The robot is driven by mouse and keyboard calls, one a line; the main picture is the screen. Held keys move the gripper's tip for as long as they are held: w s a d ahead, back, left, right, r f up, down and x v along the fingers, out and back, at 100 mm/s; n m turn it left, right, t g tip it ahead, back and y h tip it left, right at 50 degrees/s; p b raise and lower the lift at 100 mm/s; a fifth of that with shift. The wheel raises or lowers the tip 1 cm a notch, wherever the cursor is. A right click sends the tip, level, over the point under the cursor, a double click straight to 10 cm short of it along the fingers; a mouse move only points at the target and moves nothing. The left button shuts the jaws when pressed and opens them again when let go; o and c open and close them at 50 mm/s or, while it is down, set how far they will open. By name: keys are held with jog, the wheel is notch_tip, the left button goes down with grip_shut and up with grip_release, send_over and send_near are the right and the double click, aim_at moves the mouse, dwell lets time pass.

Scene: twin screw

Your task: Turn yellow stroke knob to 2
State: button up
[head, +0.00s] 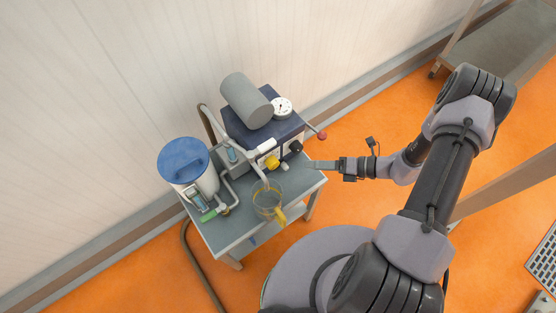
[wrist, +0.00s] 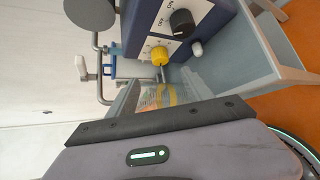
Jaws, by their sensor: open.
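The yellow stroke knob (head: 272,162) sits on the front of the dark blue pump unit (head: 262,132) on the small grey table. In the wrist view the yellow knob (wrist: 160,59) is on a pale panel below a larger black knob (wrist: 182,23). Its pointer and the scale numbers are too small to read. My gripper (head: 318,164) is at the table's right edge, to the right of the yellow knob and apart from it. It is open and holds nothing that I can see. In the wrist view its body fills the bottom; I cannot make out its fingertips there.
A white tank with a blue lid (head: 183,160) and a green-handled valve (head: 208,215) are at the left. A red-tipped lever (head: 322,135) sticks out near my gripper.

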aim_at(277, 164)
jog(key=b+x, duration=0.3)
jog(key=x, duration=1)
jog(key=shift+f+b, duration=0.1)
jog(key=shift+b, duration=0.3)
jog(key=shift+w+a, duration=0.2)
jog(key=shift+a, duration=0.2)
grip_shut()
jog(key=shift+f, duration=0.1)
